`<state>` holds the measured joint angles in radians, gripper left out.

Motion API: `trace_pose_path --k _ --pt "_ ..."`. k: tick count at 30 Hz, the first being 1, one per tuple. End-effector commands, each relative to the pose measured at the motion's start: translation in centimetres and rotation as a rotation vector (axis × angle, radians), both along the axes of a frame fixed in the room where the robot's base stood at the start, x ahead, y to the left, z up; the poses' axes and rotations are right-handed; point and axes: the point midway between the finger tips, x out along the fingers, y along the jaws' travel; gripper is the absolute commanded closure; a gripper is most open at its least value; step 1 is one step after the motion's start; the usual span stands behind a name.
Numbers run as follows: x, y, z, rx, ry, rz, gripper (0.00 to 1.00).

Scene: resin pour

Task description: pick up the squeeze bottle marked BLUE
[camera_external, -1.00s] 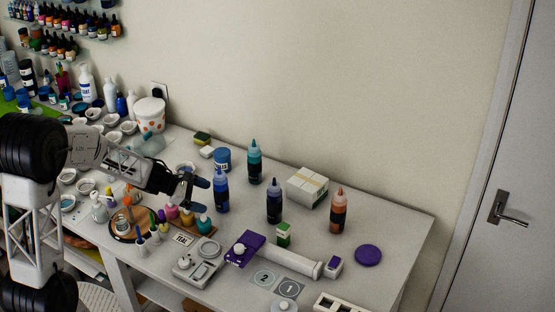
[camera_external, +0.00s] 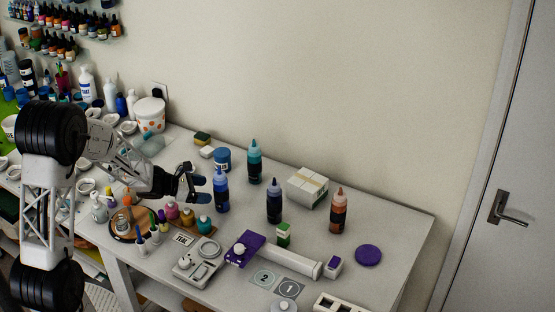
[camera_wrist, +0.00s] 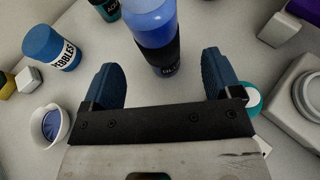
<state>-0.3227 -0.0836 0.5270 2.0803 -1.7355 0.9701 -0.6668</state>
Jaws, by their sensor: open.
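The blue squeeze bottle (camera_external: 221,193) stands upright on the table, just right of my gripper (camera_external: 196,187) in the external view. In the wrist view the bottle (camera_wrist: 154,32) is ahead of my gripper (camera_wrist: 168,76), between the lines of its two blue fingers. The fingers are spread apart with nothing held. The bottle has a dark label whose lettering is only partly visible. A teal bottle (camera_external: 254,163), a dark purple-blue bottle (camera_external: 274,202) and an orange-brown bottle (camera_external: 338,212) stand farther right.
A blue jar marked PEBBLES (camera_wrist: 50,48) stands to the left in the wrist view. Small paint pots (camera_external: 187,217) and a scale (camera_external: 196,270) are in front of my gripper. A white box (camera_external: 307,187) is behind. A purple device (camera_external: 244,249) lies to the right.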

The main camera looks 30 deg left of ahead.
Motion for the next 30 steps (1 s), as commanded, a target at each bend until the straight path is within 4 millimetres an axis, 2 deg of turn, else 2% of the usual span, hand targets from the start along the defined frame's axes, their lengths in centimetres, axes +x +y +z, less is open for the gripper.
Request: trace_pose_path --k 6,20,30 --pt "1.0 -1.0 -0.6 -0.001 0.001 -0.002 0.16" --pt "1.3 -1.2 -0.8 -0.001 0.001 -0.002 0.16" --pt "3.5 -2.9 -2.1 0.001 0.002 -0.003 0.16"
